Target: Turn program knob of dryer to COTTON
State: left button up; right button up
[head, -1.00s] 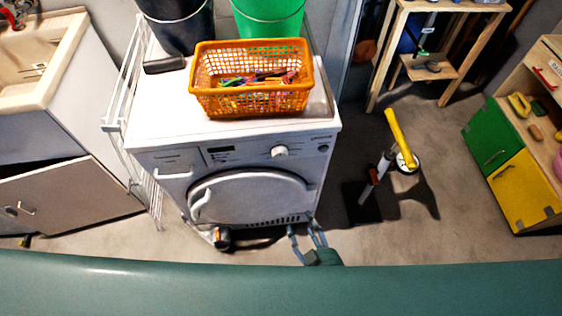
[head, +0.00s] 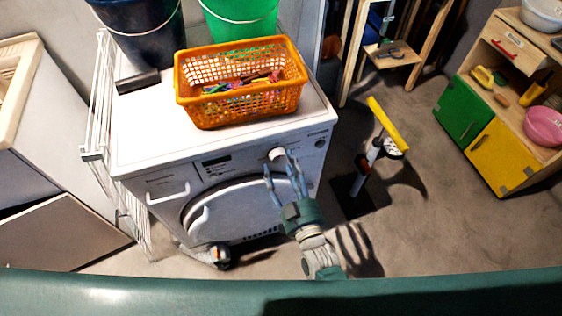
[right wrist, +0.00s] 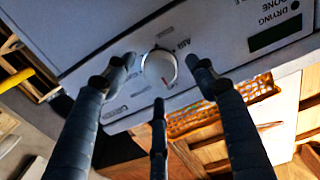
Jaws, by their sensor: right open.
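The white dryer (head: 225,140) stands in the head view with its control panel along the top front edge. Its round white program knob (head: 276,154) is right of the small dark display. My right gripper (head: 280,168) is just in front of the knob, fingers pointing at it. In the right wrist view the knob (right wrist: 159,68) lies between the spread fingertips of the open gripper (right wrist: 160,72), with a visible gap on both sides. A small red mark shows on the knob. Printed labels around it are mostly too small to read.
An orange basket (head: 243,105) with colourful items sits on the dryer top, near a dark bucket (head: 142,35) and a green bucket (head: 240,22). A drying rack (head: 98,130) stands left of the dryer. A yellow-handled tool (head: 388,124) stands on the floor to the right.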

jog(key=shift+x, duration=0.95)
jog(key=shift+c, duration=0.5)
jog(key=c, duration=1.1)
jog(key=shift+o, duration=0.2)
jog(key=shift+m, duration=0.3)
jog(key=m, duration=0.9)
jog(key=shift+f, duration=0.1)
